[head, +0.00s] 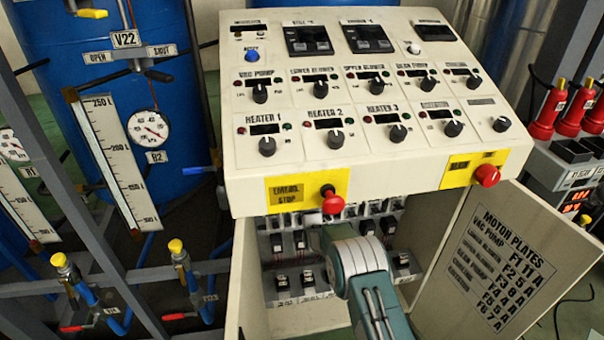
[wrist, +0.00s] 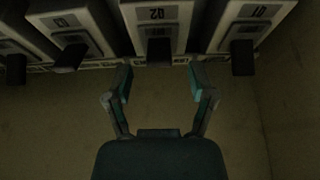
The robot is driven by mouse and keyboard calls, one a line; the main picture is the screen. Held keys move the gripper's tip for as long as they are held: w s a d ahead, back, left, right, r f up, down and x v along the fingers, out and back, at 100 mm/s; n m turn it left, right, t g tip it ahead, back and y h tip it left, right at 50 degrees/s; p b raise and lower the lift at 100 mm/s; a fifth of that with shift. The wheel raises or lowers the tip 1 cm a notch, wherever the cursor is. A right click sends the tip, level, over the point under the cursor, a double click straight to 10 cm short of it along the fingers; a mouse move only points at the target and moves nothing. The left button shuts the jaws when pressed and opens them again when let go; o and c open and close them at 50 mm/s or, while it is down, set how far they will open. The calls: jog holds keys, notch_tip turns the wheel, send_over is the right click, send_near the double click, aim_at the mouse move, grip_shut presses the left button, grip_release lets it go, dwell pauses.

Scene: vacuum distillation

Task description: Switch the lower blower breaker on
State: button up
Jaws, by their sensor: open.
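In the wrist view, a row of pale breakers with upside-down labels crosses the top. The middle breaker, which seems to read Q2 (wrist: 157,14), has a dark lever (wrist: 158,51). My gripper (wrist: 159,78) is open and empty, its two fingers just short of this breaker, one on each side of the lever's line. No contact shows. A breaker seeming to read Q1 (wrist: 240,13) is on the right and Q3 (wrist: 67,20) on the left. In the head view, my arm reaches into the open cabinet and hides the gripper. No breaker's name or on/off mark is readable.
The control console (head: 390,180) overhangs the cabinet, with a red stop button (head: 332,202) above my arm. The open cabinet door (head: 505,262) on the right lists motor plates. Breaker rows (head: 296,284) line the dim interior. Blue piping (head: 95,295) stands left.

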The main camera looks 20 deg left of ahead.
jog(key=shift+x, duration=1.55)
jog(key=shift+d, duration=0.1)
grip_shut()
